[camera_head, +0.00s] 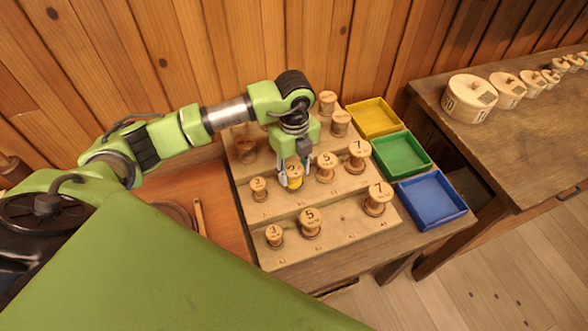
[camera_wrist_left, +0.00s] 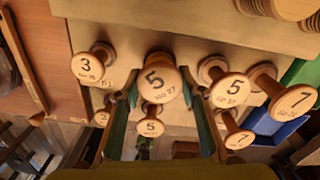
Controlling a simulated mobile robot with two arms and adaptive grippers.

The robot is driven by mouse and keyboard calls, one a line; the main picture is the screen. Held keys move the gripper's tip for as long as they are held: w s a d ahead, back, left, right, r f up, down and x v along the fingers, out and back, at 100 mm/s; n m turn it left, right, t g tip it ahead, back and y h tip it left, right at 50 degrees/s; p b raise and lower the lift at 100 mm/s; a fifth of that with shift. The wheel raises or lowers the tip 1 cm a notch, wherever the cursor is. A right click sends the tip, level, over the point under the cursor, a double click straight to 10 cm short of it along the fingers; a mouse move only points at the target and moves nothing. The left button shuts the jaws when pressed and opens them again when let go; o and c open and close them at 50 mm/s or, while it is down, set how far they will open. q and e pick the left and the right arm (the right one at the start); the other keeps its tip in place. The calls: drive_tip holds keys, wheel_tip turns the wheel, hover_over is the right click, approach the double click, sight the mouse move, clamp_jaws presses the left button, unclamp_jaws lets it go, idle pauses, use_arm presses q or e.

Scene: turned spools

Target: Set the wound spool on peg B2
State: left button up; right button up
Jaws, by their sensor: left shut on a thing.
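A stepped wooden rack (camera_head: 345,212) holds turned wooden spools with numbered tops. My left gripper (camera_head: 294,180) is shut on the wound spool (camera_head: 295,184), which has a yellow band below its top. In the wrist view the wound spool (camera_wrist_left: 160,83) is upright between the fingers and its top reads 5. It is at the second place of the middle step, between a spool marked 3 (camera_head: 259,188) and one marked 5 (camera_head: 326,166). Its lower end and peg B2 are hidden, so I cannot tell whether it is seated. My right gripper is not in view.
Front-step spools 3 (camera_head: 274,235), 5 (camera_head: 310,221) and 7 (camera_head: 377,198) stand close by. Taller spools stand on the back step. Yellow (camera_head: 375,118), green (camera_head: 402,154) and blue (camera_head: 432,203) trays lie right of the rack. Round boxes (camera_head: 468,98) stand on another table.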

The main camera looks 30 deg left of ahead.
sight(294, 170)
use_arm(q)
drive_tip(key=shift+f, duration=0.3)
drive_tip(key=o, duration=0.8)
drive_tip(key=shift+r+p, duration=3.65)
drive_tip(key=shift+r, duration=1.9)
drive_tip(key=shift+f, duration=0.1)
